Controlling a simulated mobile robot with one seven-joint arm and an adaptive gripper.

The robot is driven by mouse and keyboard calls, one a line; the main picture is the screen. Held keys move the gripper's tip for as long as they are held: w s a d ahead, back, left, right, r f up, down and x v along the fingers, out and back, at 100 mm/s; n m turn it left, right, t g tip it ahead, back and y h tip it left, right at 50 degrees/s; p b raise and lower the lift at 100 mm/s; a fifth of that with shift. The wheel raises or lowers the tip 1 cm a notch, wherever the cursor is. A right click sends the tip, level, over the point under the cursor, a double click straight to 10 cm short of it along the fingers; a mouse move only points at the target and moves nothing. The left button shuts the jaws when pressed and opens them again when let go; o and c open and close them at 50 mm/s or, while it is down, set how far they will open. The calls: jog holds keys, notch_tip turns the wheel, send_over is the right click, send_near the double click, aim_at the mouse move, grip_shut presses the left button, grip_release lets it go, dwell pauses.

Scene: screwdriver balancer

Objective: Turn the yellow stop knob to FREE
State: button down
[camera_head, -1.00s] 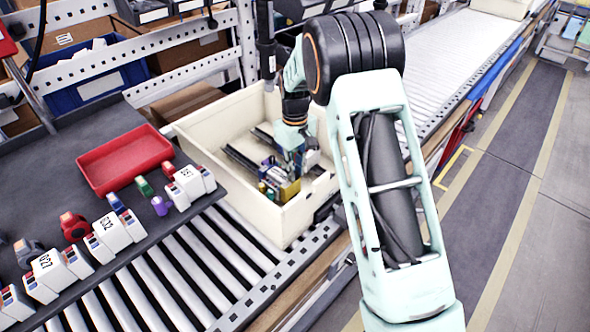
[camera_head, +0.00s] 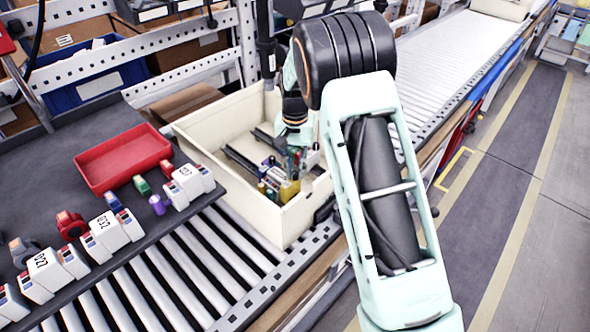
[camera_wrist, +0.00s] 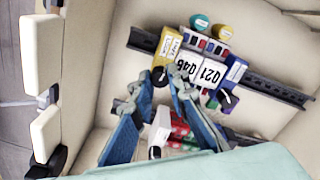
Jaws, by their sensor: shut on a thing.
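A yellow block (camera_wrist: 169,46) sits at the left end of the row of modules in the wrist view, on a dark rail. A black knob (camera_wrist: 160,76) shows at its lower end. My gripper (camera_wrist: 163,79) has its blue-grey fingertips on either side of this knob and is shut on it. The knob's pointer and any FREE mark are too small to read. In the head view the yellow block (camera_head: 290,191) is low in the cream tote, and my gripper (camera_head: 295,158) reaches down beside it, partly hidden by my own arm.
White modules marked 046 and 021 (camera_wrist: 208,74) stand right of the yellow block, then a blue one (camera_wrist: 235,70). Teal (camera_wrist: 200,21) and yellow (camera_wrist: 222,33) round pieces lie above. The cream tote's walls (camera_head: 290,222) surround my gripper. A red tray (camera_head: 122,157) lies left.

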aim_at(295, 172)
jog(key=m, duration=0.7)
dwell(0.6)
jog(key=c, duration=1.8)
grip_release()
jog(key=shift+c, duration=0.2)
jog(key=shift+r, duration=0.15)
notch_tip(295, 172, up, 12)
